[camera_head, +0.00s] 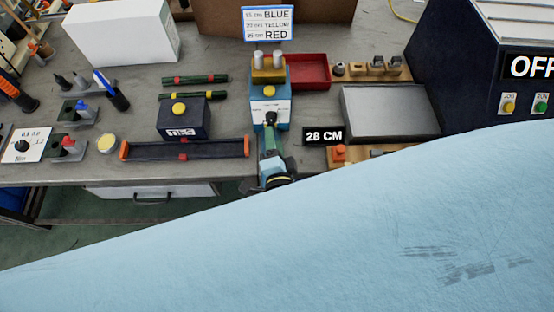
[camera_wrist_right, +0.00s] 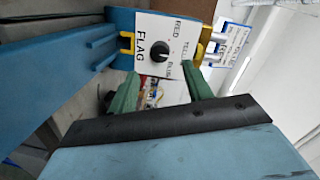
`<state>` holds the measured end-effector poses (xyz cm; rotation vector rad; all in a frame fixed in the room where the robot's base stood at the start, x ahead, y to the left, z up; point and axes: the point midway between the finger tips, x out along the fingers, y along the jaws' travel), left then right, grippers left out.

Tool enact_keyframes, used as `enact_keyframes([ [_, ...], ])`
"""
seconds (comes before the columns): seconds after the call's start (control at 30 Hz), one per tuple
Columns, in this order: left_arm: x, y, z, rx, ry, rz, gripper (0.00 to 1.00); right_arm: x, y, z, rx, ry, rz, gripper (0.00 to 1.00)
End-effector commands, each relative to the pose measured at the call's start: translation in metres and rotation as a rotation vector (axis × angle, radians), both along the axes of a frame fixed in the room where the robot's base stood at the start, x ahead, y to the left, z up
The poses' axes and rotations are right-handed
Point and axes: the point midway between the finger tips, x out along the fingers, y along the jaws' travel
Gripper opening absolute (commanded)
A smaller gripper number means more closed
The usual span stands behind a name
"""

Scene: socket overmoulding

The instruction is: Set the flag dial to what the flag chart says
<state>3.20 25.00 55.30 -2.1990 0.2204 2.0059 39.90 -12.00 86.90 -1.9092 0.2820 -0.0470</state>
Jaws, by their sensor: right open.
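The flag dial (camera_wrist_right: 160,52) is a black round knob on a white panel marked FLAG, with RED, a partly hidden YELL… and BLUE beside it. Its light mark seems to lean towards RED, but it is too small to be sure. My right gripper (camera_wrist_right: 164,76) is open, its green fingers on either side of the knob's line; I cannot tell if they touch it. In the head view, this gripper (camera_head: 270,130) stands at the front of the blue-and-white dial box (camera_head: 284,107). The flag chart (camera_head: 267,22) lists BLUE, YELLOW and RED with small lengths. My left gripper is out of view.
A black sign (camera_head: 323,136) reads 28 CM. A TIES box (camera_head: 183,131) and a dark channel with orange ends (camera_head: 215,148) lie left. A red tray (camera_head: 310,72) and a grey plate (camera_head: 392,112) lie right. My pale blue arm covers the lower right.

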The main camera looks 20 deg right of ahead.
Motion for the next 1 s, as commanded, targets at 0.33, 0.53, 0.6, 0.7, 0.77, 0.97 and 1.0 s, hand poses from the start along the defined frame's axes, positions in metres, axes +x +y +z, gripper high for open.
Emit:
enact_keyframes([
  [0.33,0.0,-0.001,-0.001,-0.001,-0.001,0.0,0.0,-0.062,0.014,0.006,0.001,0.001,0.001,0.5],
  [0.53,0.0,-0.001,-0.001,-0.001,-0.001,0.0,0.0,-0.071,0.017,0.008,0.002,0.0,0.001,0.5],
  [0.6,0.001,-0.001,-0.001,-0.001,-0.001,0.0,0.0,-0.071,0.017,0.008,0.002,0.0,0.001,0.5],
  [0.7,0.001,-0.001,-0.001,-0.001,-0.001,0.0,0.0,-0.071,0.017,0.008,0.001,0.0,0.001,0.5],
  [0.77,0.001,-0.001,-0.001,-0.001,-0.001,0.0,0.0,-0.071,0.017,0.008,0.001,0.0,0.001,0.5],
  [0.97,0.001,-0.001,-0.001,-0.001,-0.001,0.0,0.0,-0.071,0.017,0.008,0.001,0.0,0.001,0.5],
  [1.0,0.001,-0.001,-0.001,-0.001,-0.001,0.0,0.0,-0.071,0.016,0.008,0.001,0.0,0.001,0.5],
])
